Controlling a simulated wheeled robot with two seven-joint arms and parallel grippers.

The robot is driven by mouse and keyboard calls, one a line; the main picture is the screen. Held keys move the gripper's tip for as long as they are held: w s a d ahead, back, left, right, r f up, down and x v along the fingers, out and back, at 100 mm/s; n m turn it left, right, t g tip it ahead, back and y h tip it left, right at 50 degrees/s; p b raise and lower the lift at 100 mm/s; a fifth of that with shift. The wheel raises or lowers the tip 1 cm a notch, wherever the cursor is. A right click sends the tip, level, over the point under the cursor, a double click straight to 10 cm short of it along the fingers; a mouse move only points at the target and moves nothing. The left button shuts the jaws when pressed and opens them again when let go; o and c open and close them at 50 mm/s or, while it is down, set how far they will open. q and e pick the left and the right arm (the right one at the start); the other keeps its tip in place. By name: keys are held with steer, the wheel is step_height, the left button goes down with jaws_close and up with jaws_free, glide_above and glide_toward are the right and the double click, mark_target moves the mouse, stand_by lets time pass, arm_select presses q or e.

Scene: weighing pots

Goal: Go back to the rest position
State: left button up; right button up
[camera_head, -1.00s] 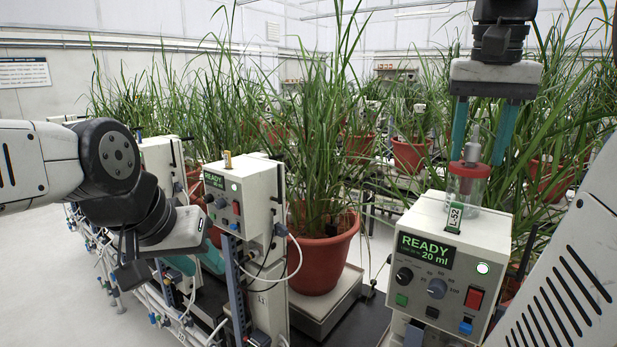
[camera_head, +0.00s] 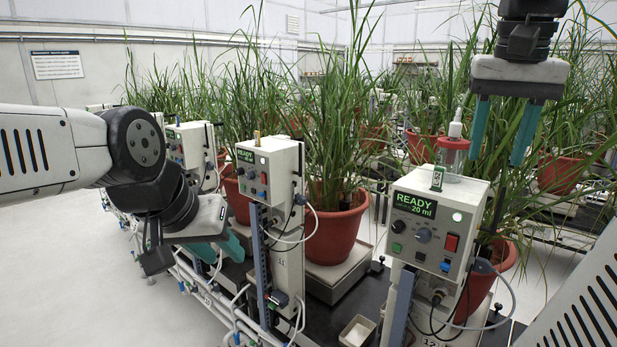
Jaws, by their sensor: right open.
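My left gripper (camera_head: 222,250) hangs at the left, left of the middle control box (camera_head: 268,180). Its teal fingers point down and to the right, and they are partly hidden behind its own dark parts, so I cannot tell how far apart they are. My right gripper (camera_head: 501,132) hangs at the upper right with its teal fingers pointing down and spread apart. Nothing is between them.
A potted plant (camera_head: 335,235) stands between the two boxes. A small white tray (camera_head: 357,331) lies below, near the bottom edge. Hoses and cables run along the bench front. More red pots and tall leaves fill the back. Pale floor (camera_head: 80,260) is clear at left.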

steer(key=s+a+f+n+t+y, duration=0.2)
steer(key=a+f+n+t, duration=0.2)
steer(key=a+f, duration=1)
step_height(320, 180, down, 3)
steer(key=shift+a+f+n+y, duration=0.15)
steer(key=shift+a+n+y, duration=0.2)
steer(key=shift+n, duration=0.35)
steer(key=shift+s+d, duration=0.1)
steer(key=shift+d, duration=0.05)
stand_by(0.4)
